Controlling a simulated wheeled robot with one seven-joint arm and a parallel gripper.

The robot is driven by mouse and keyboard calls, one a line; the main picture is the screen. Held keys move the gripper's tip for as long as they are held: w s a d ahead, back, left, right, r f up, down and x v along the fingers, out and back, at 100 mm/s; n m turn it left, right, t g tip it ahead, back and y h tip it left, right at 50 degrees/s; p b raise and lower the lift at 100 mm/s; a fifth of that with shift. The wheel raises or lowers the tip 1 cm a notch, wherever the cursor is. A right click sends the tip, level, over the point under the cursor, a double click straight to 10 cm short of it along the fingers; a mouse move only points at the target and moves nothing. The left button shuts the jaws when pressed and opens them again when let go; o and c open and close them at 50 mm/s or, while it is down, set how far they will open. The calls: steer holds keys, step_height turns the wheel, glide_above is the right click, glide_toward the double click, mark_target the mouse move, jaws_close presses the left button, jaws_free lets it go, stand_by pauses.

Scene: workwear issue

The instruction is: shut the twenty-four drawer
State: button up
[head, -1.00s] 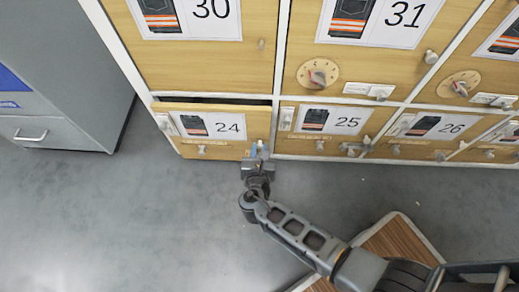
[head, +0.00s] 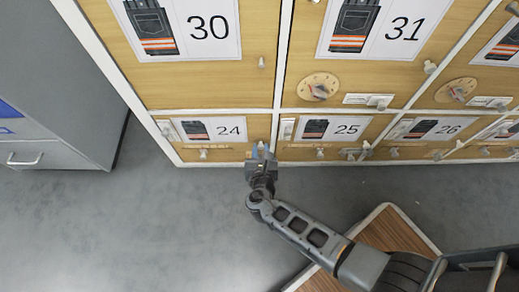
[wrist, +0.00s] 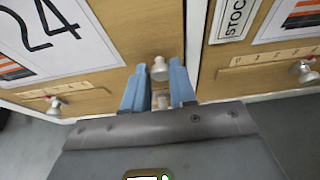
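The twenty-four drawer (head: 228,155) is in the bottom row at the left, with a wood front and a card reading 24. Its front looks flush with the cabinet, with no gap visible above it. It also shows at the left in the wrist view (wrist: 112,103). My gripper (head: 260,152) is at the drawer's right end. In the wrist view my blue fingers (wrist: 160,88) stand apart, on either side of a small pale knob (wrist: 159,69), with slight gaps beside it. Whether a finger touches the drawer front is unclear.
Drawer 25 (head: 372,130) is just right of my gripper, and door 30 (head: 255,90) is above. A grey cabinet (head: 75,95) stands at the left. A wood-topped platform (head: 385,235) lies under my arm. The floor at the front left is clear.

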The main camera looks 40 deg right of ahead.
steer(key=o, duration=0.4)
steer(key=shift+w+d, duration=0.1)
steer(key=shift+w, duration=0.05)
steer(key=p+v, duration=0.3)
steer(key=v, duration=0.5)
steer(key=shift+f, duration=0.1)
